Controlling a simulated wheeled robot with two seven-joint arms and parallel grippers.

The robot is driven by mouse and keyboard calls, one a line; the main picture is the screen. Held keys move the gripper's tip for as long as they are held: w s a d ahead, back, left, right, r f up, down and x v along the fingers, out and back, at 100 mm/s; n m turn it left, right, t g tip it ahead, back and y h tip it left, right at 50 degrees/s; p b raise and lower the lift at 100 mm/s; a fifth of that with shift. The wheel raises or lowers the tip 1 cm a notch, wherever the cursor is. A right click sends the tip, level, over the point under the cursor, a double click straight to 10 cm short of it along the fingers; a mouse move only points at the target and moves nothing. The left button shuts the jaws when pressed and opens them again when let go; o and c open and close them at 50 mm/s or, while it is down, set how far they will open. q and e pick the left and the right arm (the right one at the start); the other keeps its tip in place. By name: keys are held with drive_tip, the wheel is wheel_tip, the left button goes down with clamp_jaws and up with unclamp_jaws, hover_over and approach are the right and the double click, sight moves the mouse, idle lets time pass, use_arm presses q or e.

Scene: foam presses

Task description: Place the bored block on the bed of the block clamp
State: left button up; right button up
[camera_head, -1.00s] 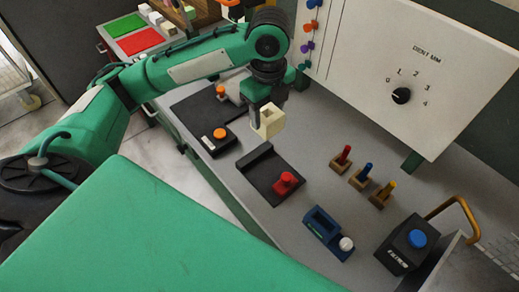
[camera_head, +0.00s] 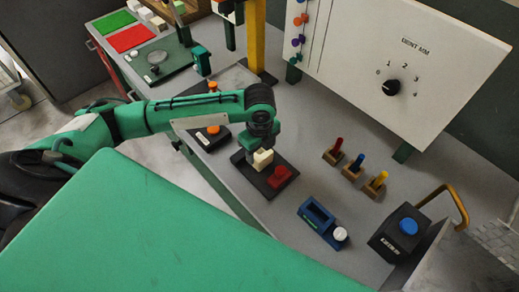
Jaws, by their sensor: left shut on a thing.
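The bored block (camera_head: 262,160) is a small cream cube. My left gripper (camera_head: 262,149) is shut on it from above. The block is at the bed of the block clamp (camera_head: 255,177), a black plate with a red knob (camera_head: 280,176) at its right end. The block is left of the red knob. I cannot tell whether its underside touches the bed or hangs just above it. The gripper and block hide part of the clamp, and the block's bore is not clear. My right gripper is not in view.
A blue fixture with a white knob (camera_head: 340,234) and a black box with a blue button (camera_head: 408,226) stand to the right. Several coloured pegs in wooden holders (camera_head: 352,171) stand behind. A black unit with an orange button (camera_head: 213,129) is at left. Grey bench between is clear.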

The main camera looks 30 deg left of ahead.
use_arm(q)
drive_tip(key=shift+f, duration=0.25)
drive_tip(key=o, duration=1)
drive_tip(key=shift+f, duration=0.15)
drive_tip(key=shift+c, duration=0.2)
drive_tip(key=shift+r, duration=0.45)
wheel_tip(320, 180, up, 11)
drive_tip(key=b, duration=0.1)
drive_tip(key=shift+r+b, duration=0.2)
drive_tip(key=shift+b, duration=0.15)
